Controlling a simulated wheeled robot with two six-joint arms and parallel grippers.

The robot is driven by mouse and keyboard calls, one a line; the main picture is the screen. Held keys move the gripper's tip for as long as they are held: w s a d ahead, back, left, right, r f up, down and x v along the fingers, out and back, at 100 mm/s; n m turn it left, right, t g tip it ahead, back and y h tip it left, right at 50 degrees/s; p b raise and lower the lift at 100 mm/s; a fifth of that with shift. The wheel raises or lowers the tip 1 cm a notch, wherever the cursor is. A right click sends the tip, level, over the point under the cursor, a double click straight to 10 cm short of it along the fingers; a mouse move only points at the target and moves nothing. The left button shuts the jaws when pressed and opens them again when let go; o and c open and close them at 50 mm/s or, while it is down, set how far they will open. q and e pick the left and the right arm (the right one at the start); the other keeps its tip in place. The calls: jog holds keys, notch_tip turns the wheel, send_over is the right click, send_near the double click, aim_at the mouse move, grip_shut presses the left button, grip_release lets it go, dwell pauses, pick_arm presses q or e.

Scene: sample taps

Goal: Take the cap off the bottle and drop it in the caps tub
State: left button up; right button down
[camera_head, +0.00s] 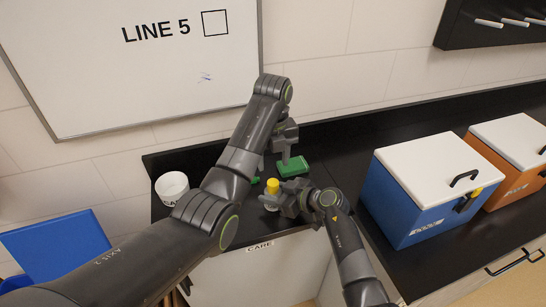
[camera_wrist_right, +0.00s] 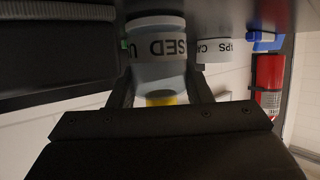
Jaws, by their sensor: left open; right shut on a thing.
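The bottle (camera_head: 271,205) is a small pale bottle with a yellow cap (camera_head: 272,186) on its top. My right gripper (camera_head: 277,201) is shut around the bottle's body below the cap. In the right wrist view the picture is upside down; the yellow cap (camera_wrist_right: 160,100) shows between the fingers. My left gripper (camera_head: 279,163) is open and empty, above and behind the bottle, apart from the cap. A white tub (camera_head: 172,187) stands at the left of the counter, its lettering too small to read. The right wrist view shows a tub marked CAPS (camera_wrist_right: 215,48).
Lettering like USED (camera_wrist_right: 160,46) shows beside the caps tub in the wrist view. Blue (camera_head: 400,215) and orange (camera_head: 507,165) boxes with white lids stand right. My left arm hides part of the counter.

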aim_at(273, 182)
pick_arm(q)
notch_tip(273, 182, down, 8)
jog(key=shift+r, duration=0.15)
jog(key=shift+c, duration=0.2)
